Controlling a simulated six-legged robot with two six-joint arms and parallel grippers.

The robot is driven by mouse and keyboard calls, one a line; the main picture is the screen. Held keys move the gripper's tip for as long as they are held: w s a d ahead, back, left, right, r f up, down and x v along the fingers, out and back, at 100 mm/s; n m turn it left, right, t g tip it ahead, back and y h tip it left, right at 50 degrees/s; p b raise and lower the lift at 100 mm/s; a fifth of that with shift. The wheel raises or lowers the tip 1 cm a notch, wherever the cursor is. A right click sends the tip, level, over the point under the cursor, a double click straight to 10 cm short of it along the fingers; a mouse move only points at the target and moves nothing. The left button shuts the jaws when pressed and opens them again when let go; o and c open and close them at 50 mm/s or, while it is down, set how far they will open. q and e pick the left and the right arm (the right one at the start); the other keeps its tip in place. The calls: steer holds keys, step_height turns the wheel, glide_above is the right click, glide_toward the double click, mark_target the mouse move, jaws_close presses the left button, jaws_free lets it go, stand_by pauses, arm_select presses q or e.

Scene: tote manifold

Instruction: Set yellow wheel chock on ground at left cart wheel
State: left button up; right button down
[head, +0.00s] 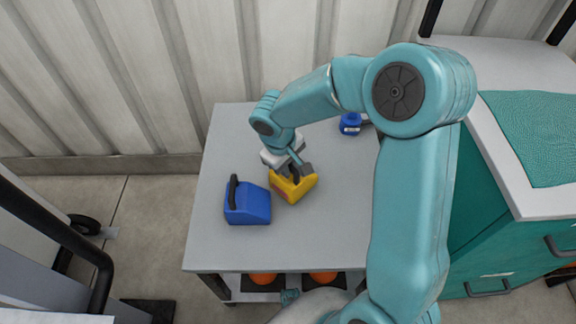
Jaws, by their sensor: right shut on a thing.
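The yellow wheel chock (295,187) with a dark handle is on or just above the grey table (225,150). I cannot tell whether it touches the top. My right gripper (296,172) is shut on its handle from above and hides part of it. A blue chock (250,205) with a black handle sits to the left of the yellow one. A dark cart wheel (84,225) shows at the left edge of the view, on the floor beside a grey cart (40,265). My left gripper is not in view.
A small blue object (350,122) stands at the back of the table. Orange items (263,279) lie on the lower shelf. A teal drawer cabinet (500,240) stands at the right. The corrugated wall (120,80) is behind. Bare floor (150,220) lies between cart and table.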

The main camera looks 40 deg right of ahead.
steer(key=c, duration=1.1)
jaws_free()
steer(key=shift+o, duration=0.2)
